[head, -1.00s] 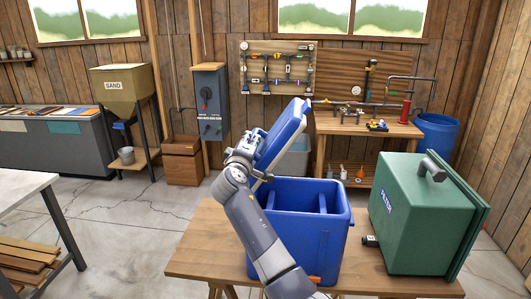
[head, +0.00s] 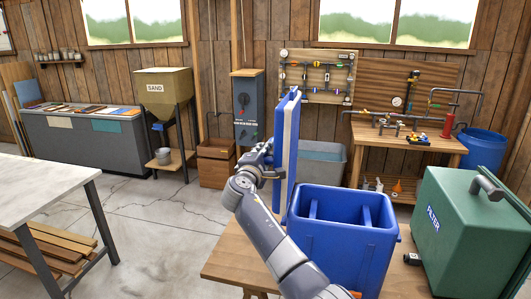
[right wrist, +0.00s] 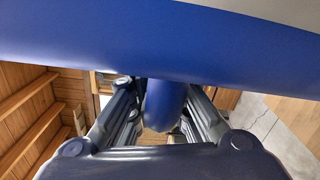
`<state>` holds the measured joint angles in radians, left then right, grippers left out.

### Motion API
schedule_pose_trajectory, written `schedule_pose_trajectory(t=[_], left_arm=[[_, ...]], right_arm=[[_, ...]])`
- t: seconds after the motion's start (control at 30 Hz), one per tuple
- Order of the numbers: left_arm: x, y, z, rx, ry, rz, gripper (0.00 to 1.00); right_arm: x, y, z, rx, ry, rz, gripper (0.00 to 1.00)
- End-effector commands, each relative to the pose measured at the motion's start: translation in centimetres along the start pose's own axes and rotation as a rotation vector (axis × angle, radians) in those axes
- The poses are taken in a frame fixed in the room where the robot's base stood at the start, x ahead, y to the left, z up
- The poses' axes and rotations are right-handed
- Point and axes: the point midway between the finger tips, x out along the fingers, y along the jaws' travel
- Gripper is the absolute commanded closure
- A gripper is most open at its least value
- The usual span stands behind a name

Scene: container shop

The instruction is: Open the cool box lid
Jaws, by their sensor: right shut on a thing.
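The blue cool box (head: 340,245) stands on a wooden table in the head view, with its top open and its inside showing. Its blue lid (head: 292,150), with a pale inner layer, stands about upright at the box's left side. My right gripper (head: 274,166) is at the lid's left face. In the right wrist view the blue lid (right wrist: 120,45) spans the top, and a blue part of it (right wrist: 164,105) sits between the fingers of my right gripper (right wrist: 163,118), which is shut on it. My left gripper is not in view.
A green filter case (head: 465,235) stands close to the right of the cool box on the wooden table (head: 228,262). A pale-topped table (head: 45,190) is at the left. A grey tub (head: 320,163) stands behind the lid. Floor is clear between the tables.

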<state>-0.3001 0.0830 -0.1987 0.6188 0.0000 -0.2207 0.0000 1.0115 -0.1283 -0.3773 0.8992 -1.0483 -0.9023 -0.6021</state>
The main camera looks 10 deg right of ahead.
Motion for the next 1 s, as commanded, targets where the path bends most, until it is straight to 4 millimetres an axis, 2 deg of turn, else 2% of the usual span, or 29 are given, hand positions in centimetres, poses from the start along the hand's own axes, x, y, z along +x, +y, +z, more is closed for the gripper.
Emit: schedule_pose_trajectory(t=[0.37,0.4,0.47,0.83,1.0], left_arm=[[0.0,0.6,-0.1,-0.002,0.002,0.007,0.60],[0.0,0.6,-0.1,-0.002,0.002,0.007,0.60],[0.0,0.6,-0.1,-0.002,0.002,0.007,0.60],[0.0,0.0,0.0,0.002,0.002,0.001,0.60],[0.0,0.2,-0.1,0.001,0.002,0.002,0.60]], right_arm=[[0.0,-0.2,0.1,-0.003,-0.002,-0.003,1.00],[0.0,-0.2,0.1,-0.003,-0.002,-0.003,0.75],[0.0,-0.2,0.1,-0.003,-0.002,-0.004,0.62],[-0.1,-0.2,0.0,-0.002,-0.001,-0.002,0.62],[-1.2,-0.2,-0.1,-0.001,0.000,-0.002,0.62]])
